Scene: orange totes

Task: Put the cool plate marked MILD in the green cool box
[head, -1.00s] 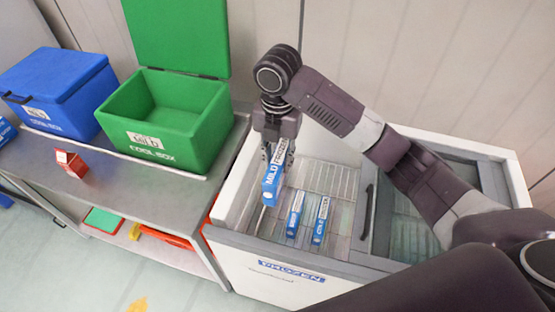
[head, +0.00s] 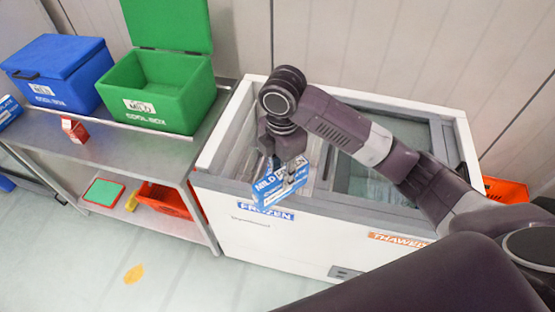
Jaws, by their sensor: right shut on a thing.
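A blue and white cool plate marked MILD (head: 268,188) is held tilted in my right gripper (head: 284,172), which is shut on it above the front edge of the freezer. The green cool box (head: 160,107) stands on the steel table at the left, with its lid (head: 168,22) raised and a MILD label on its front. It looks empty as far as its inside shows. The gripper and plate are to the right of the box and apart from it. My left gripper is not in view.
A white freezer marked FROZEN (head: 265,232) stands right of the steel table (head: 130,145). A closed blue cool box (head: 58,72), a small red box (head: 75,129) and another blue plate (head: 8,111) are on the table. An orange tote (head: 165,200) is on the shelf below.

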